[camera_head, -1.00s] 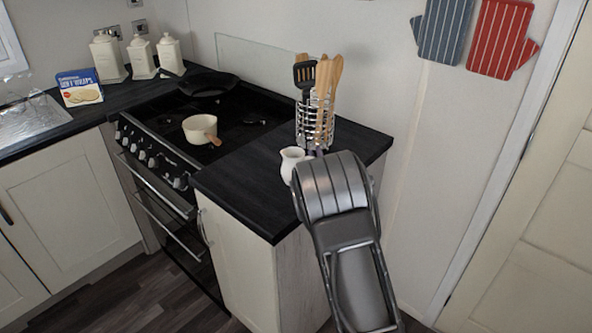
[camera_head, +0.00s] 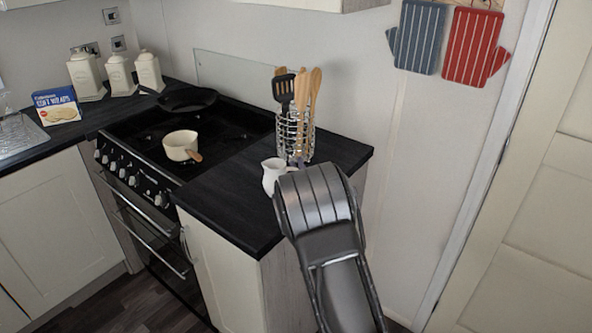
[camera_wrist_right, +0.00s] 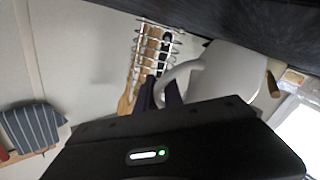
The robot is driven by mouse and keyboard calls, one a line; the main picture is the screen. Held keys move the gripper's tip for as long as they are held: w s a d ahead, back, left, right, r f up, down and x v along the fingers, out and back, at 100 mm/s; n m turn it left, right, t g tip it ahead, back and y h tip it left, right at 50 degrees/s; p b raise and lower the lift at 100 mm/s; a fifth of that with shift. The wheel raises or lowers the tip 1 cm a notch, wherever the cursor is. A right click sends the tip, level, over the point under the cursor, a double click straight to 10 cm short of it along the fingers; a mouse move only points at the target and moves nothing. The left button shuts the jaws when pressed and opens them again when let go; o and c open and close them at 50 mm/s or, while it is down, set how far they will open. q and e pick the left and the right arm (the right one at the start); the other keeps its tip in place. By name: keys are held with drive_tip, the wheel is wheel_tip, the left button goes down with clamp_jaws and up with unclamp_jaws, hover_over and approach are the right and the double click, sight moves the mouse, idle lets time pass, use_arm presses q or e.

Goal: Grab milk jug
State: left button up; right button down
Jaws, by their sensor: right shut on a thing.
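The milk jug (camera_head: 271,176) is small and white, at the right part of the black counter in the head view, just in front of the utensil holder. It looks upright; I cannot tell whether its base touches the counter. In the right wrist view the jug (camera_wrist_right: 228,72) is large and close, with its curved handle toward the left. My right gripper (camera_head: 291,190) is at the jug's right side and shut on it. The wrist hides the fingers and part of the jug in the head view. My left gripper is out of view.
A wire utensil holder (camera_head: 297,138) with wooden spoons and a black spatula stands close behind the jug. A cream saucepan (camera_head: 180,145) sits on the stove to the left. The counter (camera_head: 228,205) in front and left of the jug is clear. A wall stands at the right.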

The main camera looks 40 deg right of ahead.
wheel_tip(320, 180, up, 9)
drive_tip(key=shift+r+b, duration=0.15)
drive_tip(key=shift+b, duration=0.3)
idle(0.4)
drive_tip(key=shift+r, duration=0.15)
idle(0.7)
